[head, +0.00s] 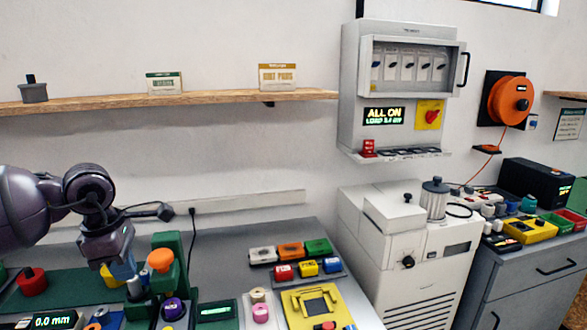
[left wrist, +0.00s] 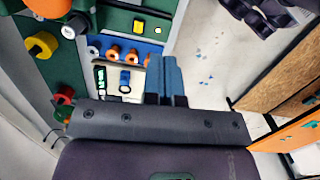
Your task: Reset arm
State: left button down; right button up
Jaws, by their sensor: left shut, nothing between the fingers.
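My left arm comes in from the left in the head view, its wrist bent down over the left bench. My left gripper (head: 123,272) points down beside a green stand with an orange knob (head: 160,261). In the left wrist view its blue fingers (left wrist: 166,76) are together with nothing between them. I cannot tell from the head view whether the fingers touch anything.
A display reading 0.0 mm (head: 52,320) and a red knob (head: 32,281) are near the arm. Colored blocks (head: 290,251) and a yellow fixture (head: 318,308) lie to the right. A white cabinet machine (head: 400,250) stands beyond. A wooden shelf (head: 210,97) runs above.

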pick_arm(q)
jog(key=w+d+r+n+t+h, duration=0.25)
jog(key=d+r+n+h, duration=0.3)
jog(key=d+h, duration=0.35)
jog(key=w+d+r+n+t+h, duration=0.25)
jog(key=d+r+n+h, duration=0.35)
jog(key=d, duration=0.4)
jog(key=s+a+f+n+t+y, duration=0.1)
jog(key=a+f+n+t+y, duration=0.3)
jog(key=f+n, duration=0.5)
jog(key=s+a+f+n+t+y, duration=0.1)
jog(key=a+f+n+t+y, duration=0.2)
jog(key=f+n, duration=0.65)
jog(key=s+a+f+n+t+y, duration=0.1)
jog(key=a+f+n+t+y, duration=0.3)
jog(key=f+n, duration=0.5)
jog(key=s+a+f+n+g+y, duration=0.2)
jog(key=s+f+n, duration=0.3)
jog(key=s+f, duration=0.4)
jog(key=s+a+f+n+g+y, duration=0.2)
jog(key=s+f+n, duration=0.3)
jog(key=s+f, duration=0.3)
jog(key=shift+s+a+f+n+g+y, duration=0.4)
jog(key=shift+s+y, duration=0.2)
jog(key=shift+s, duration=1.7)
pick_arm(e)
jog(key=shift+w+a+r, duration=0.1)
jog(key=shift+w+r, duration=0.15)
jog(key=shift+w, duration=0.6)
